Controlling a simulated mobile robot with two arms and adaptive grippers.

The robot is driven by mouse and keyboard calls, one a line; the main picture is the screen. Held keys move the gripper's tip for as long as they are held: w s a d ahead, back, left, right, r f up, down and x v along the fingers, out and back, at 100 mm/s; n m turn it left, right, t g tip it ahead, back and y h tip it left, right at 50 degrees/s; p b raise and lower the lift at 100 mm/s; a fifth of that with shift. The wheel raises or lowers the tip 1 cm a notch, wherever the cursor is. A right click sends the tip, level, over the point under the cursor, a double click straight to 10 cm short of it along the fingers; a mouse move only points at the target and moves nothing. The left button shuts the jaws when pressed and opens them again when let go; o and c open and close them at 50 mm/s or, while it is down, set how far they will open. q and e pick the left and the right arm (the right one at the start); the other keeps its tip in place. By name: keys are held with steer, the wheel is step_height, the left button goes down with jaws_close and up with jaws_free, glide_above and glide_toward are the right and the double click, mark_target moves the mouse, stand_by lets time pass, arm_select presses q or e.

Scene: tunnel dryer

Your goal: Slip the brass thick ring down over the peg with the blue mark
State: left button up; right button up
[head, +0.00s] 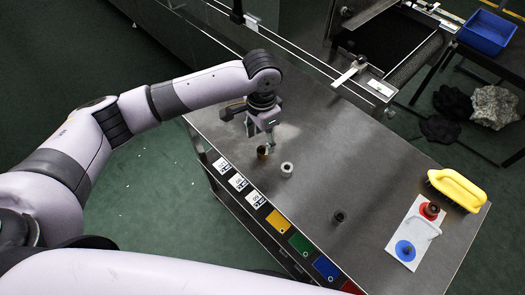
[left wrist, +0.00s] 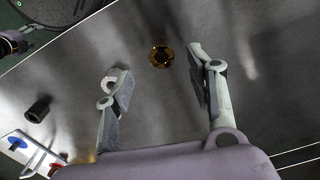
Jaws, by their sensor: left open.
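The brass thick ring (head: 263,151) lies on the grey metal bench near its left edge. In the left wrist view the ring (left wrist: 161,57) shows between the fingertips. My left gripper (head: 268,140) points down just above it, open; its spread fingers (left wrist: 159,64) hold nothing. I cannot tell the exact height gap. The peg with the blue mark (head: 404,251) stands on a white board (head: 399,233) at the right front of the bench; the blue mark also shows in the left wrist view (left wrist: 18,143). My right gripper is not in view.
A pale grey ring (head: 287,169) lies close beside the brass ring. A dark ring (head: 340,215) sits between it and the board. A red-marked peg (head: 429,210) shares the board, and a yellow brush (head: 455,188) lies behind. The bench's middle is mostly clear.

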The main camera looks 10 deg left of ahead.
mark_target(262, 148)
arm_select(q)
steer(key=f, duration=0.5)
steer(key=shift+w+f+p, duration=0.2)
steer(key=shift+f+p, duration=0.1)
jaws_close()
stand_by(0.5)
